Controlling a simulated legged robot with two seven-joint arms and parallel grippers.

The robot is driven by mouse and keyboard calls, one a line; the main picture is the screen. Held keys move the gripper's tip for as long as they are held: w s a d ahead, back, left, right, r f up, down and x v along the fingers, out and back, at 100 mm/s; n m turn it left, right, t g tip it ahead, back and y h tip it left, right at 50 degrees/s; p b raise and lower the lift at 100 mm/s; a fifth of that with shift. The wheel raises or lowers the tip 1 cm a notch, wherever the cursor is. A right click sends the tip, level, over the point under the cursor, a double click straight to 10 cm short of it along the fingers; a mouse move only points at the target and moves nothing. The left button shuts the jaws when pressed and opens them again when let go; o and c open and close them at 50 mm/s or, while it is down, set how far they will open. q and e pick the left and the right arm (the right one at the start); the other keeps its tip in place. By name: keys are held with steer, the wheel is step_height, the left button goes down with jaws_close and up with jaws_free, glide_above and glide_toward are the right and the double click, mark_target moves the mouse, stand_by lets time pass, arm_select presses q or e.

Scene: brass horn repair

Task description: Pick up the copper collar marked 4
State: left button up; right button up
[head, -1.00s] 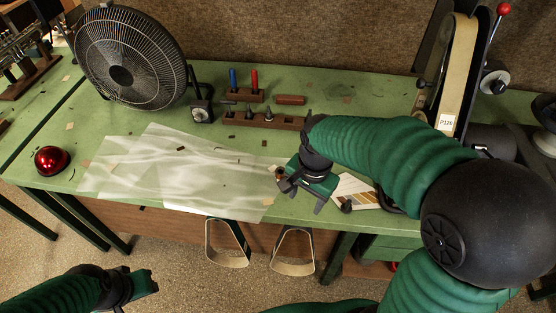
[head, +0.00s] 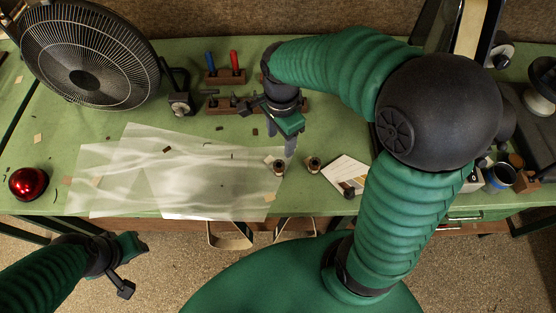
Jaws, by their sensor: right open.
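Two small copper-brown collars with dark openings stand near the front edge of the green workbench (head: 350,130): a left collar (head: 279,166) and a right collar (head: 313,165). Their markings are too small to read, so I cannot tell which is 4. My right gripper (head: 268,128) is open and empty, behind and above the left collar. One grey finger hangs down just behind that collar in the picture; whether they touch I cannot tell. My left gripper (head: 133,268) is open and empty, low at the left in front of the bench.
A black fan (head: 85,60) stands at the back left. A clear plastic sheet (head: 180,180) covers the middle left. A red dome (head: 28,183) is at far left. A wooden tool rack (head: 225,77) stands behind my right gripper. A sample card (head: 345,172) lies right of the collars.

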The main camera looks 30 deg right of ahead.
mark_target(279, 164)
steer(key=f, duration=0.2)
steer(key=a+f, duration=0.1)
steer(key=f, duration=0.4)
steer(key=shift+w+a+f, duration=0.15)
steer(key=shift+a, duration=0.25)
steer(key=f, duration=0.1)
steer(key=d+f, duration=0.1)
steer(key=f, duration=0.1)
steer(key=s+f, duration=0.1)
steer(key=f, duration=0.1)
steer(key=shift+d+f+b, duration=0.2)
steer(key=shift+f+b, duration=0.05)
steer(key=shift+b, duration=0.05)
steer(key=shift+w+a, duration=0.15)
steer(key=shift+w, duration=0.05)
steer(key=shift+a+r, duration=0.1)
steer(key=shift+a, duration=0.15)
steer(key=c, duration=0.5)
steer(key=shift+s, duration=0.1)
steer(key=c, duration=0.5)
steer(key=shift+d, duration=0.2)
jaws_close()
